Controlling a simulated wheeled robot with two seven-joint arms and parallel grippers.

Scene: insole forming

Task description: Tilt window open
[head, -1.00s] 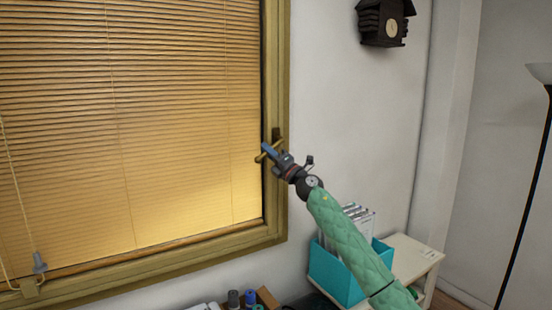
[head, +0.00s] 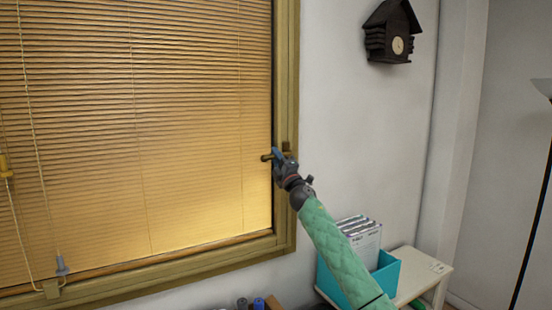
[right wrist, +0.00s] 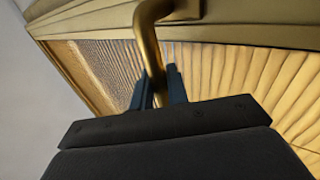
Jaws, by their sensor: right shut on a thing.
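The window (head: 284,100) has a wooden frame and lowered yellow-brown blinds. Its brass handle (head: 266,157) is on the right side of the frame and points left, about level. My right gripper (head: 277,156) is at the handle in the head view. In the right wrist view the curved brass handle (right wrist: 149,45) runs down between the two blue fingers of the right gripper (right wrist: 159,88), which are shut on it. The fingers hide part of the handle. My left gripper is not in view.
A cuckoo clock (head: 391,32) is on the wall. A teal file box (head: 385,272) stands on a white shelf (head: 426,268) below my right arm. A lamp pole (head: 533,215) is at far right.

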